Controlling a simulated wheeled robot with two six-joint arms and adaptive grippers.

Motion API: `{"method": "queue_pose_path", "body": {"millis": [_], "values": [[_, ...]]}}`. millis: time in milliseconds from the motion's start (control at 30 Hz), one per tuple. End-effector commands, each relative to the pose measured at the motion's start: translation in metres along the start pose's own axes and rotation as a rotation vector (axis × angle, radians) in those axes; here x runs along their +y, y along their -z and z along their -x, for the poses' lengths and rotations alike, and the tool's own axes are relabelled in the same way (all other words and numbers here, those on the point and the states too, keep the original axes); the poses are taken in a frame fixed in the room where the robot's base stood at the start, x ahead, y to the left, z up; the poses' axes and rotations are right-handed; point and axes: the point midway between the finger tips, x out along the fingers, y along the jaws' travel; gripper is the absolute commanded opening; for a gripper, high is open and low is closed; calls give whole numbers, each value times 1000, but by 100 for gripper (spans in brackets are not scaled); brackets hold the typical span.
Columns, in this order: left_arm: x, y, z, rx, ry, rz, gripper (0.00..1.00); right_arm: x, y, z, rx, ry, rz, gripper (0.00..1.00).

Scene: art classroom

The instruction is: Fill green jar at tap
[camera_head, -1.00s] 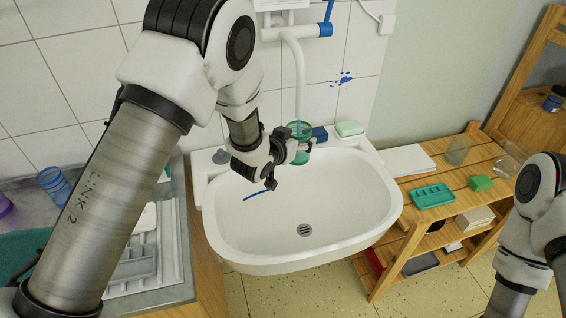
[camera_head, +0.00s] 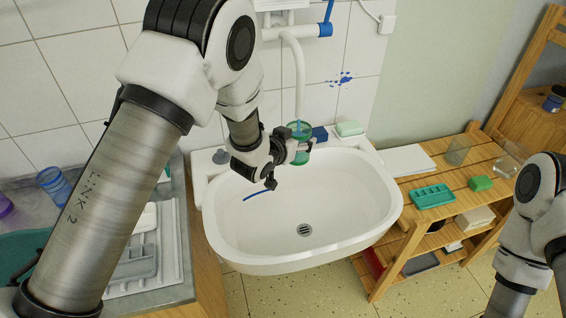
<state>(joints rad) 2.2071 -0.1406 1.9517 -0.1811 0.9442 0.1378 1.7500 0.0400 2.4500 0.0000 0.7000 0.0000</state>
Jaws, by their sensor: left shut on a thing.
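The green jar (camera_head: 300,130) is see-through and stands upright under the spout of the white tap (camera_head: 298,75), above the back of the white sink (camera_head: 340,215). My left gripper (camera_head: 303,148) is shut on the jar from the left side. A thin bluish stream shows between the spout and the jar mouth. How much is inside the jar cannot be told. The blue tap lever (camera_head: 328,18) points up at the top edge. My right arm comes in at the lower right, and its gripper is out of view.
A blue block (camera_head: 320,134) and a green soap bar (camera_head: 349,128) lie on the sink's back rim. A wooden rack (camera_head: 460,190) on the right holds a green dish (camera_head: 432,196) and a clear glass (camera_head: 458,150).

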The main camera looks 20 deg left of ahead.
Motion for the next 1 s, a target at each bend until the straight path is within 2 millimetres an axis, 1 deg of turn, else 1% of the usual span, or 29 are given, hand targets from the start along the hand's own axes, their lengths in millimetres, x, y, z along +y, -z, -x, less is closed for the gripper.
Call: {"method": "queue_pose_path", "body": {"millis": [167,267,700,800,1000], "values": [[0,1,0,1,0,0,30,0,0,0,0,0,0,38],[0,-1,4,1,0,0,30,0,0,0,0,0,0,38],[-1,-24,56,-1,0,1,30,0,0,-3,0,0,0,38],[-1,-27,66,0,0,0,30,0,0,-4,0,0,0,38],[-1,-28,69,2,0,0,30,0,0,-4,0,0,0,38]]}}
